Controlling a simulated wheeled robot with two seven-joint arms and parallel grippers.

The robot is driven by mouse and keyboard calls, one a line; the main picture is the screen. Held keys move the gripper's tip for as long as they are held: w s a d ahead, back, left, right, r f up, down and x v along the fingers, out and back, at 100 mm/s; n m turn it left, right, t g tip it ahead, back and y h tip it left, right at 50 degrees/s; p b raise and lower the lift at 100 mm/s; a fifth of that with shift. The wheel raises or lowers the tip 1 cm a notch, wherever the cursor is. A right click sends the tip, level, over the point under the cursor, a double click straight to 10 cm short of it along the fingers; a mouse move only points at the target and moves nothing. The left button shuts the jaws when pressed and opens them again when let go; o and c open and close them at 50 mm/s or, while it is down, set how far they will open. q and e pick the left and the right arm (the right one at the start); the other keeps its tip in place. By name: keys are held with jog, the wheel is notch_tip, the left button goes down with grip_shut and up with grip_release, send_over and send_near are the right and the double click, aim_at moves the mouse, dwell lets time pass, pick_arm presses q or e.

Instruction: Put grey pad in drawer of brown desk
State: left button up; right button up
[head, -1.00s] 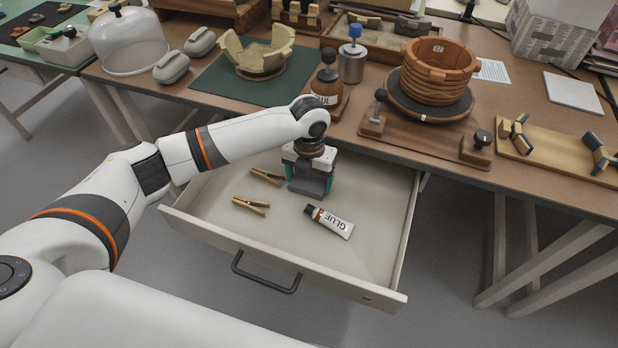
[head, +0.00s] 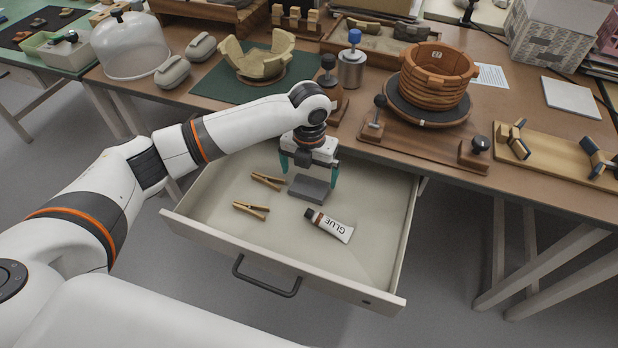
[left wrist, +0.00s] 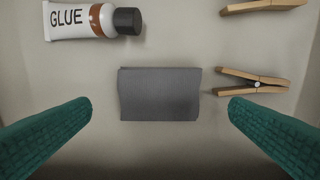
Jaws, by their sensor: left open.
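The grey pad (head: 309,188) lies flat on the floor of the open drawer (head: 370,235) of the brown desk (head: 400,160). It also shows in the left wrist view (left wrist: 160,94), between and beyond the two green fingertips. My left gripper (head: 309,175) is open and empty, just above the pad. In the left wrist view its fingers (left wrist: 160,115) are spread wide, one on each side, apart from the pad. My right gripper is not in view.
In the drawer, a glue tube (head: 330,225) lies to the right of the pad, and two wooden clothespins (head: 251,210) lie to its left.

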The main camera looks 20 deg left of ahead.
aim_at(309, 186)
pick_arm(q)
notch_tip(309, 186, up, 8)
jog(key=p, duration=0.1)
jog(key=shift+f, duration=0.15)
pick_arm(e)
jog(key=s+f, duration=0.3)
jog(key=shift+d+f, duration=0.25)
